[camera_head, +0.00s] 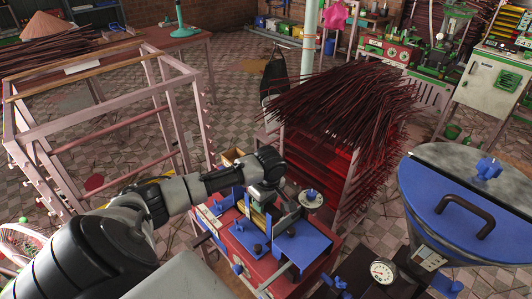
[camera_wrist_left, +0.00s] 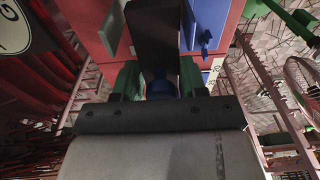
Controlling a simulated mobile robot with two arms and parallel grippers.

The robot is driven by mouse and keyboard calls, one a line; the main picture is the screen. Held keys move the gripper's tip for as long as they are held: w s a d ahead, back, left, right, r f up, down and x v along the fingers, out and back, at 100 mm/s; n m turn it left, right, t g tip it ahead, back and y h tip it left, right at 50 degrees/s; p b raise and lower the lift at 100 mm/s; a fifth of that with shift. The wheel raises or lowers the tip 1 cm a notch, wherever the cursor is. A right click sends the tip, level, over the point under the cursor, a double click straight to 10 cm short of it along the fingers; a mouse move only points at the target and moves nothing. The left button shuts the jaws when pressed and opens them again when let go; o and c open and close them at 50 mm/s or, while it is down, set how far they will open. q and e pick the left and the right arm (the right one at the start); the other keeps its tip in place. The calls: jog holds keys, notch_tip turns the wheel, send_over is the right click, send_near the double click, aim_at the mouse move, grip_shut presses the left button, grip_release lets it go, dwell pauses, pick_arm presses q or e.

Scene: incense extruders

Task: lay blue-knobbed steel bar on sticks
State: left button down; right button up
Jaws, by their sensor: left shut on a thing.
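My left gripper (camera_head: 267,190) is over the red and blue extruder (camera_head: 240,247) in the head view. In the left wrist view its green fingers (camera_wrist_left: 160,82) are shut around a blue knob (camera_wrist_left: 160,89). The dark steel bar (camera_wrist_left: 157,38) extends beyond the knob, in front of the red and blue machine. The gripper and wrist largely hide the bar in the head view. A narrow tan bundle, perhaps sticks (camera_head: 258,218), shows just below the gripper between blue plates. I cannot tell whether the bar touches it. My right gripper is not seen.
A rack of dark red incense sticks (camera_head: 340,105) stands close behind the extruder. A blue-lidded hopper (camera_head: 470,195) and a gauge (camera_head: 383,271) are at the right.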

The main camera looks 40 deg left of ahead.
aim_at(266, 205)
pick_arm(q)
jog(key=shift+w+f, duration=0.15)
jog(key=shift+f, duration=0.2)
notch_tip(266, 205, down, 4)
jog(key=shift+r+p, duration=0.2)
jog(key=shift+p, duration=0.1)
jog(key=shift+f, duration=0.65)
jog(key=c, duration=0.6)
grip_release()
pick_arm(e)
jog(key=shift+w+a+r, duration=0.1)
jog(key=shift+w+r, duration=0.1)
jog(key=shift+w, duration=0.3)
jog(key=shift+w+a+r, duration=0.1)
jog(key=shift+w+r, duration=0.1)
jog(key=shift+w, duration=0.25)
pick_arm(q)
jog(key=shift+r, duration=0.2)
jog(key=r, duration=0.4)
jog(key=d+r+b, duration=0.1)
jog(key=r, duration=0.7)
jog(key=shift+d+r, duration=0.2)
jog(key=shift+r, duration=0.15)
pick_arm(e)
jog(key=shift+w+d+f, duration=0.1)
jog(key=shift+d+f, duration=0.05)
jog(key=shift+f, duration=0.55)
